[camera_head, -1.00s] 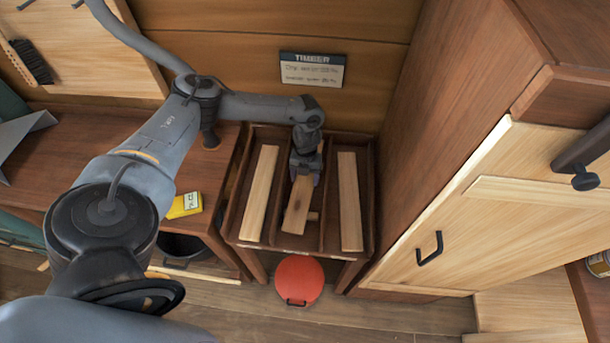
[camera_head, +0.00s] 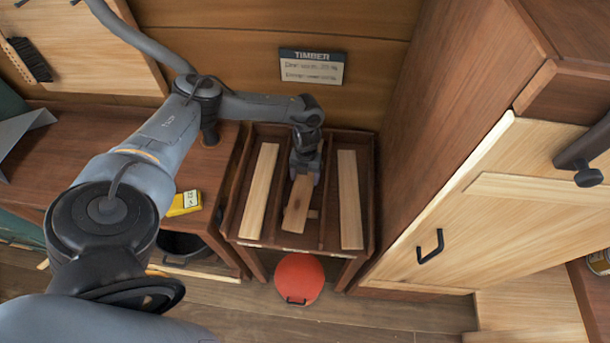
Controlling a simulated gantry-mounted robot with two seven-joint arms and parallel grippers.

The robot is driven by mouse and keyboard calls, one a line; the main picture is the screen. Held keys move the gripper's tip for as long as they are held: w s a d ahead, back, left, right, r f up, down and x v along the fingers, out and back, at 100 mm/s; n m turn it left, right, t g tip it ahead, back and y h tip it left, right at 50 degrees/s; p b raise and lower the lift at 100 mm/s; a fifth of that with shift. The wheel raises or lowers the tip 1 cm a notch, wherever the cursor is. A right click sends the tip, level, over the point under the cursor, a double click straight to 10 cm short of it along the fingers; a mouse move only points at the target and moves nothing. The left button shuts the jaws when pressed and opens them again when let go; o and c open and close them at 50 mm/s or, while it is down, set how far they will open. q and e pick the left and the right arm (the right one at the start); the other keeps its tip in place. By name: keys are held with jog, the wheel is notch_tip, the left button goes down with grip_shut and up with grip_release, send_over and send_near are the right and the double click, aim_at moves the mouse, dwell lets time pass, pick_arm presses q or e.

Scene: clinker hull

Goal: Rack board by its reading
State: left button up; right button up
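My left gripper (camera_head: 303,172) points down into the middle compartment of the open timber rack (camera_head: 330,249). It is at the far end of a short brown board (camera_head: 298,205) with a dark mark. The fingers are too small and hidden to tell whether they grip the board. Pale boards lie in the left compartment (camera_head: 259,190) and the right compartment (camera_head: 350,200). A yellow meter (camera_head: 185,203) with a small display lies on the bench to the left; its reading is not legible. My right gripper is not in view.
A "TIMBER" sign (camera_head: 312,67) with blurred writing hangs behind the rack. A red round lidded object (camera_head: 299,279) is on the floor in front. A tall wooden cabinet (camera_head: 430,215) stands close on the right. The bench (camera_head: 80,155) is on the left.

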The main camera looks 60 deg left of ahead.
pick_arm(q)
jog(key=o, duration=0.5)
jog(key=shift+c, duration=0.2)
